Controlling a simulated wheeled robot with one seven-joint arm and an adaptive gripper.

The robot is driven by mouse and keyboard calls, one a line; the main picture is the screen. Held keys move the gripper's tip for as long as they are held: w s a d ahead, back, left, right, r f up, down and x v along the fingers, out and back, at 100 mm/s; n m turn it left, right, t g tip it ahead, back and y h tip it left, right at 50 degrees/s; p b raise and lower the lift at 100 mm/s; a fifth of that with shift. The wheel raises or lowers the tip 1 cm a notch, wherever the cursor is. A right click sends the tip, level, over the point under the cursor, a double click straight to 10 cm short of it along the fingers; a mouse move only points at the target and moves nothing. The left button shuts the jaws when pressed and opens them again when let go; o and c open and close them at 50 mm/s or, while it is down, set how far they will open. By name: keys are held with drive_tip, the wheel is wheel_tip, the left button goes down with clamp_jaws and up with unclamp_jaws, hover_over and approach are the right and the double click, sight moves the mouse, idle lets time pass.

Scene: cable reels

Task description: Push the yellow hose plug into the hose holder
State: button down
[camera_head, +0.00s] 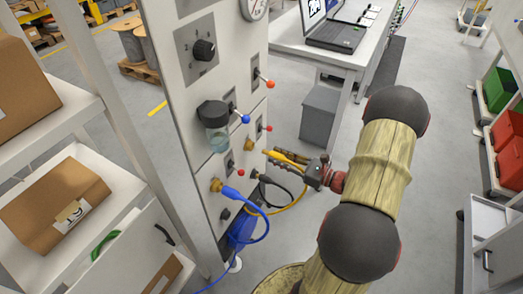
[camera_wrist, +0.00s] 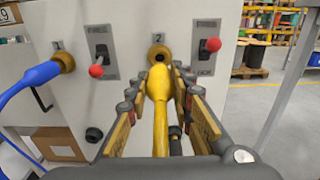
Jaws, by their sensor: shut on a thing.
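My gripper (camera_head: 286,161) is shut on the yellow hose plug (camera_head: 276,156), in front of the panel. In the wrist view the yellow plug (camera_wrist: 158,88) lies between the two fingers (camera_wrist: 159,74), its tip pointing at the panel. The brass hose holder (camera_wrist: 159,54) under the number 2 is just above and beyond the tip. Its dark hole shows, and the plug appears outside it. In the head view the holder (camera_head: 249,144) is a short way left of the tip. The yellow hose (camera_head: 297,203) hangs down from the gripper.
A blue plug (camera_wrist: 42,73) sits in holder 1, left of the yellow plug. Red-knobbed levers (camera_wrist: 97,71) and (camera_wrist: 213,45) stick out on both sides of holder 2. A black hose (camera_head: 272,184) hangs below. A glass jar (camera_head: 216,125) projects from the panel.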

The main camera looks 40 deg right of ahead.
drive_tip(key=p+v, duration=0.1)
drive_tip(key=v, duration=0.3)
drive_tip(key=shift+s+d, duration=0.1)
drive_tip(key=shift+s, duration=0.15)
idle(0.3)
